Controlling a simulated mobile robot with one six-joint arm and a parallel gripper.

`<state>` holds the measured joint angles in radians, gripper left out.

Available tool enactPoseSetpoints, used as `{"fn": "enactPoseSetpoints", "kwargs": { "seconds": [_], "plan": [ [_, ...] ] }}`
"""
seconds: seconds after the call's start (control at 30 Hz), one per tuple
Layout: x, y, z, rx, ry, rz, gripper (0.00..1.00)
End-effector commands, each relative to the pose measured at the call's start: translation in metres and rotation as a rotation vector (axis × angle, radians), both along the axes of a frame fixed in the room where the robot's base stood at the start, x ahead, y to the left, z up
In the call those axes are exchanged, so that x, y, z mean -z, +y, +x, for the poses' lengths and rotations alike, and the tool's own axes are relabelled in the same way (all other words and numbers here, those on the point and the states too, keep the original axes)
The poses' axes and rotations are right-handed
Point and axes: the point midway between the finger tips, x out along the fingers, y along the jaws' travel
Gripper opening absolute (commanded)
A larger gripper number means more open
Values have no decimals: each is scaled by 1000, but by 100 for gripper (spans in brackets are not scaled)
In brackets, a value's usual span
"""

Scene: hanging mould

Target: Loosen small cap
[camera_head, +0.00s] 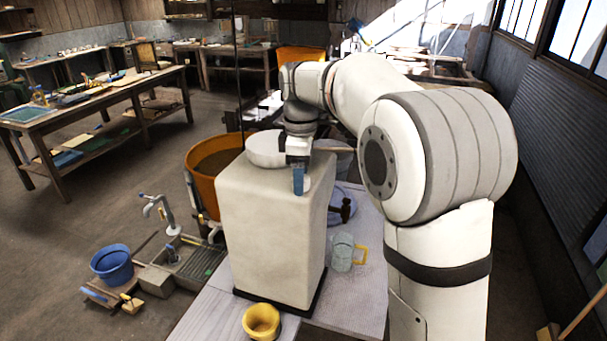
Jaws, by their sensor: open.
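A tall off-white block, apparently the mould (270,225), stands upright on a dark base on the light worktop. A round white disc-shaped piece (264,149) sits on its top. I cannot tell whether this is the small cap, and no other cap is clear. My gripper (299,181) points down at the block's right upper edge, to the right of the disc. Its blue fingertips show in front of the block and look empty. The gap between the fingers is hard to see, and I cannot tell whether they touch the block.
An orange tub (203,185) stands behind the block to the left. A hammer (344,209) and a clear jug (343,252) with a yellow handle are to the right. A yellow cup (262,321) is in front. A blue bucket (112,264) and a tap (160,210) are at left.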

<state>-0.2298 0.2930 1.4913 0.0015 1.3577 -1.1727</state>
Motion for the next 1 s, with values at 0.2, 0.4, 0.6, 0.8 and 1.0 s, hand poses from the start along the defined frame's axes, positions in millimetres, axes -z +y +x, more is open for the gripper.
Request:
{"fn": "enactPoseSetpoints", "kwargs": {
  "seconds": [0.2, 0.4, 0.6, 0.8, 1.0],
  "plan": [
    [-5, 0, 1, 1, -3, -1, 59],
    [-35, 0, 0, 0, -4, 0, 59],
    [-66, 0, 0, 0, -2, 1, 59],
    [-78, -1, -1, 0, 1, 0, 59],
    [-78, -1, -1, 1, 1, 0, 59]
  ]
}}
